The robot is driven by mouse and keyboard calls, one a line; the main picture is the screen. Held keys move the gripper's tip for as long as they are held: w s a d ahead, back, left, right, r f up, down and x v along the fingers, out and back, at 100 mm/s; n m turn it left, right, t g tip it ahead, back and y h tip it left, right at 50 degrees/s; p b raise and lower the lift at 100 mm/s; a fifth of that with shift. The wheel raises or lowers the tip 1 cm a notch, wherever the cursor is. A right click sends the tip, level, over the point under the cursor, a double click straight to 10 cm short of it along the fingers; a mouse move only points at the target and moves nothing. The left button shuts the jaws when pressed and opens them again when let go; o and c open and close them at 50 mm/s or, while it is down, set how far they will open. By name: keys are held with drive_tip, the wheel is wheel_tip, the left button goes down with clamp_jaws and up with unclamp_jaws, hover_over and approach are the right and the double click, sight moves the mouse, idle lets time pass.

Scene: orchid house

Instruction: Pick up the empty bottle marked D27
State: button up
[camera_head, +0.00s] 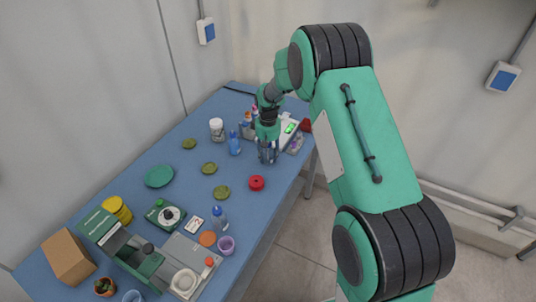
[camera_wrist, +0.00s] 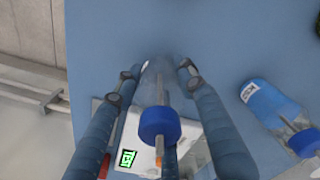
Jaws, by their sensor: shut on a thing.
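A clear bottle with a blue cap (camera_wrist: 159,126) stands between the two fingers of my gripper (camera_wrist: 157,72) in the wrist view. The fingers are shut on its sides. It looks empty; no marking on it can be read. In the head view my gripper (camera_head: 268,138) points down over this bottle (camera_head: 268,154) near the table's far right edge. I cannot tell whether its base touches the table. A second bottle, with blue contents and a white label (camera_wrist: 268,103), lies to the right in the wrist view; it stands left of my gripper in the head view (camera_head: 235,146).
A white device with a green display (camera_head: 290,126) is close behind my gripper. A white jar (camera_head: 217,128), a red round item (camera_head: 257,183) and another blue-capped bottle (camera_head: 220,218) stand on the blue table (camera_head: 190,175). Mid-table has some free room.

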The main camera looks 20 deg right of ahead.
sight(268, 148)
idle(0.3)
drive_tip(key=shift+r+p, duration=0.35)
drive_tip(key=shift+r, duration=0.5)
wheel_tip(268, 148, up, 2)
drive_tip(key=shift+r+p, duration=0.15)
drive_tip(key=shift+p, duration=0.3)
drive_tip(key=s, duration=0.5)
drive_tip(key=s+p, duration=0.1)
drive_tip(key=s, duration=0.4)
drive_tip(key=s+r+p, duration=0.1)
drive_tip(key=s, duration=0.5)
drive_tip(key=shift+a, duration=0.4)
